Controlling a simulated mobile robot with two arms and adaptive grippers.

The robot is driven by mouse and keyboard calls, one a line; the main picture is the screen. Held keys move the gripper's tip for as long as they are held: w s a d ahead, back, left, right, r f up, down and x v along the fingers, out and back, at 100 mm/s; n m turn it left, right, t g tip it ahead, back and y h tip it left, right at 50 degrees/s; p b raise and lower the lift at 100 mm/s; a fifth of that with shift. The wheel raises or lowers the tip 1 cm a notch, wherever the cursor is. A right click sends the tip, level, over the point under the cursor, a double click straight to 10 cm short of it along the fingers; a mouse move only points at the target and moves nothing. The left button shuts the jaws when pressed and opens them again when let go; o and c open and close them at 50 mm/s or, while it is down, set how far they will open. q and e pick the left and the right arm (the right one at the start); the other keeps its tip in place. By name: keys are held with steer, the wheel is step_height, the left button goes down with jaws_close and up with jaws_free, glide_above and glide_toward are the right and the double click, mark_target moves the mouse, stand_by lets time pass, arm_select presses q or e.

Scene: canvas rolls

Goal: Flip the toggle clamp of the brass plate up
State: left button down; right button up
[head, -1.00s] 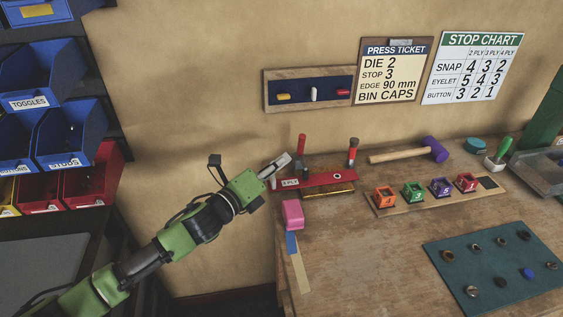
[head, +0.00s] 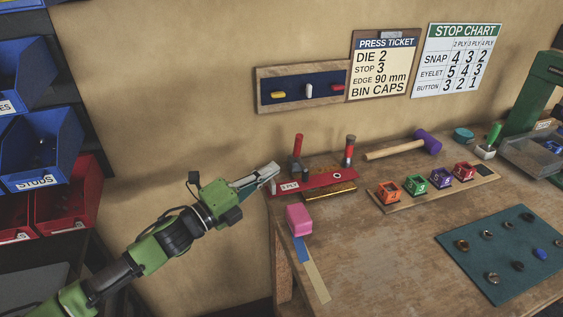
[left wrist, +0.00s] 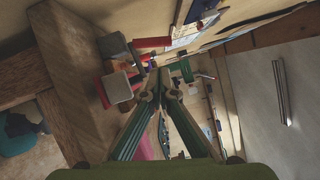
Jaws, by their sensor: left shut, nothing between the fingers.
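The brass plate (head: 343,190) lies near the bench's left edge, mostly hidden under a red strip (head: 318,181) with a small white label. A toggle clamp with a red handle (head: 298,144) stands upright behind the strip's left end. My right gripper is out of view.
A pink block (head: 299,219) sits at the bench's left edge, in front of the plate. Blue and red bins are at the left.

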arm_select(q)
steer(key=p+x, duration=0.1)
steer(key=x, duration=0.7)
steer(key=shift+w+d+r, duration=0.1)
steer(key=shift+w+d, duration=0.05)
steer(key=shift+d, duration=0.05)
steer(key=shift+w+d, duration=0.25)
steer(key=shift+p, duration=0.3)
